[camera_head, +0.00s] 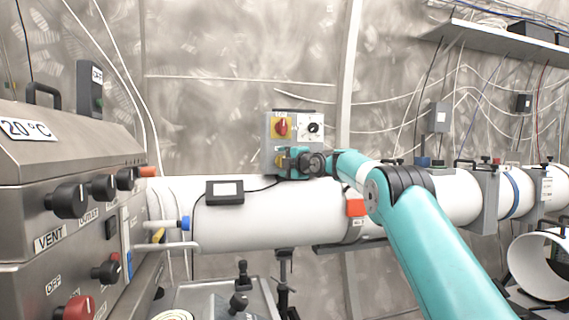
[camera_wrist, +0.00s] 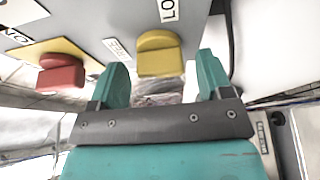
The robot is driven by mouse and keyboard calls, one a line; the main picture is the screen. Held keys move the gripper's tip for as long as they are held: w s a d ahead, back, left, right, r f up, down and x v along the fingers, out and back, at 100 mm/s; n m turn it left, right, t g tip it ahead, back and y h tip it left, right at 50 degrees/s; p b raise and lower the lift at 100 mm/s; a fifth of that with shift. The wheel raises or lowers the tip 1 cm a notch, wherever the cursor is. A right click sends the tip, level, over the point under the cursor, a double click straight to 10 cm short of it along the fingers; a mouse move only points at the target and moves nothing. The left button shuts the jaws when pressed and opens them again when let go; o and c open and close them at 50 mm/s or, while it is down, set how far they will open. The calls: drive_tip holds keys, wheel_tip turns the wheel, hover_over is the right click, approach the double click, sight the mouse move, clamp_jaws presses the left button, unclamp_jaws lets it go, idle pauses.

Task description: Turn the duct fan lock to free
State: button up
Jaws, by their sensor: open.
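The duct fan lock is a yellow knob (camera_wrist: 158,54) on a grey control box (camera_head: 269,142). In the wrist view, a label starting "LO" (camera_wrist: 168,10) is above the knob, and a label that seems to read "FREE" (camera_wrist: 117,49) is to its left. My gripper (camera_wrist: 161,72) is open, its teal fingers on either side of the knob's lower part. I cannot tell whether they touch it. In the head view, my gripper (camera_head: 288,162) is at the box's lower part and hides most of the knob.
A red knob on a yellow plate (camera_head: 281,127) and a dial (camera_head: 313,128) are above on the same box. The red knob also shows in the wrist view (camera_wrist: 61,72). A white duct (camera_head: 270,220) runs below. A steel panel with knobs (camera_head: 70,200) stands at left.

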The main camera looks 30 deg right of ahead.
drive_tip(key=s+d+b, duration=0.2)
drive_tip(key=s+b, duration=0.4)
drive_tip(key=s, duration=1.1)
drive_tip(key=shift+s, duration=0.15)
